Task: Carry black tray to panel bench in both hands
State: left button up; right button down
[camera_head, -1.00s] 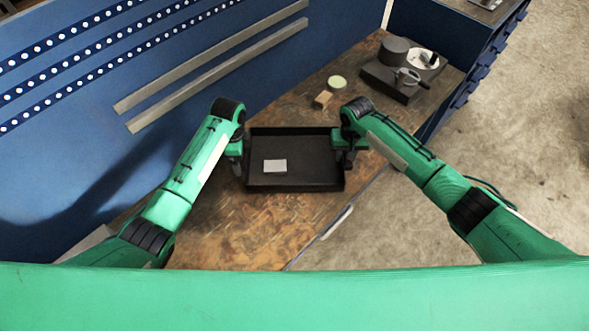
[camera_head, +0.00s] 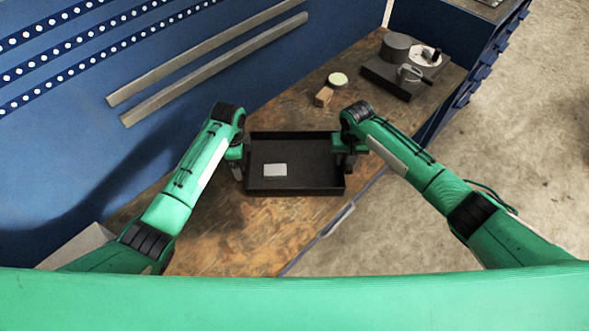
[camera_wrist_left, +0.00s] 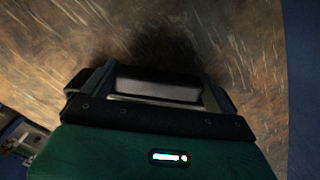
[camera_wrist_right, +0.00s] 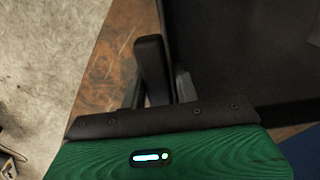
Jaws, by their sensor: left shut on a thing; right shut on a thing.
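The black tray (camera_head: 312,178) is a shallow, open rectangle over the wooden bench top (camera_head: 235,235) in the head view. A small pale block (camera_head: 275,170) lies inside it. My left gripper (camera_head: 239,168) is shut on the tray's left side, and my right gripper (camera_head: 347,162) is shut on its right side. The tray looks roughly level. Its dark floor also fills the right of the right wrist view (camera_wrist_right: 240,50). In the left wrist view, a dark shadow falls on the wood beyond the fingers. The exact gap under the tray is hard to tell.
A small wooden block (camera_head: 323,96) and a round pale-topped tin (camera_head: 337,79) stand behind the tray. A dark apparatus (camera_head: 402,75) stands at the far right of the bench. A blue perforated panel (camera_head: 60,130) with grey rails rises at the left. Bare floor lies to the right.

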pick_arm(q)
jog(key=shift+f+b, duration=0.35)
jog(key=shift+f, duration=0.1)
pick_arm(e)
jog(key=shift+w+f, duration=0.1)
jog(key=shift+f, duration=0.35)
pick_arm(q)
jog(key=o, duration=1)
jog(key=shift+r, duration=0.15)
pick_arm(e)
jog(key=c, duration=1)
grip_release()
jog(key=shift+r, duration=0.15)
jog(key=shift+c, duration=0.2)
pick_arm(q)
jog(key=shift+o, duration=0.2)
jog(key=shift+r, duration=0.1)
pick_arm(e)
jog(key=shift+r, duration=0.2)
pick_arm(q)
notch_tip(320, 180, up, 12)
pick_arm(e)
notch_tip(320, 180, up, 12)
jog(key=shift+f, duration=0.2)
